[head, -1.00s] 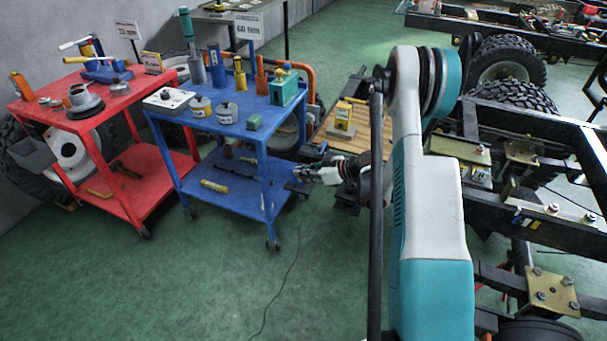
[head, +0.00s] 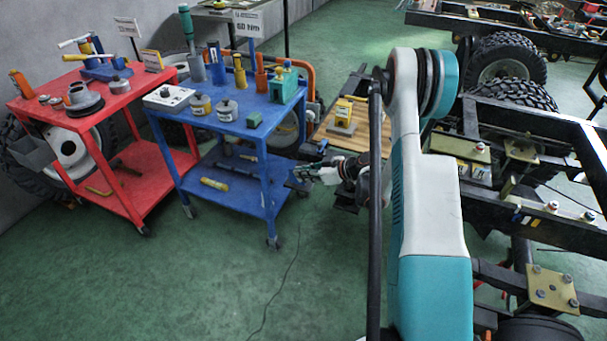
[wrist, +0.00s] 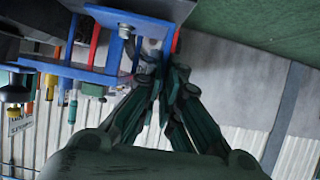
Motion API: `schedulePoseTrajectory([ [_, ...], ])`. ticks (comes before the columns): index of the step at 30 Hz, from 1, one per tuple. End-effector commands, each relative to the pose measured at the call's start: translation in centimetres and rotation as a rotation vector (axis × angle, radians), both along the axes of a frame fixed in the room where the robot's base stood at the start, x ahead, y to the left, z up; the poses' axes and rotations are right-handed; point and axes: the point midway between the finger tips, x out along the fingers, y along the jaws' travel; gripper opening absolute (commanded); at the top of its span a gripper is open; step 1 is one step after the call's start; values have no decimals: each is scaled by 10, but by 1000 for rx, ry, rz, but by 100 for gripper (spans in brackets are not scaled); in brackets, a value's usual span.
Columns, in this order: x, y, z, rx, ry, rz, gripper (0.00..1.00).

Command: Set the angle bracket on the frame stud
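My gripper (head: 312,173) hangs beside the right side of the blue cart, low, near its lower shelf. In the wrist view its two dark green fingers (wrist: 165,72) lean together with a narrow gap between the tips. I cannot make out whether anything is held there. The black chassis frame (head: 590,182) stands at the right, beyond my arm. Bolt-like studs (head: 552,206) stand up from its rail. A small brass-coloured upright piece (head: 508,187) and a flat brass plate (head: 521,150) are on the frame. I cannot tell which piece, if any, is the angle bracket.
The blue cart (head: 187,136) carries tins, bottles and tools. A red cart (head: 122,104) stands left of it. Green floor (head: 190,285) is clear in front of the carts. A thin cable (head: 280,280) lies there.

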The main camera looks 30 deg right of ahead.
Motion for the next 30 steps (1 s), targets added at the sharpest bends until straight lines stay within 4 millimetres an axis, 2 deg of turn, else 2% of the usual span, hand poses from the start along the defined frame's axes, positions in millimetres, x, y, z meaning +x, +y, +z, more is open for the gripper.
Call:
schedulePoseTrajectory([
  [27, 0, 0, -8, 1, -1, 0, 0],
  [28, 0, 0, -8, 1, -1, 0, 12],
  [30, 0, 0, -8, 1, -1, 0, 27],
])
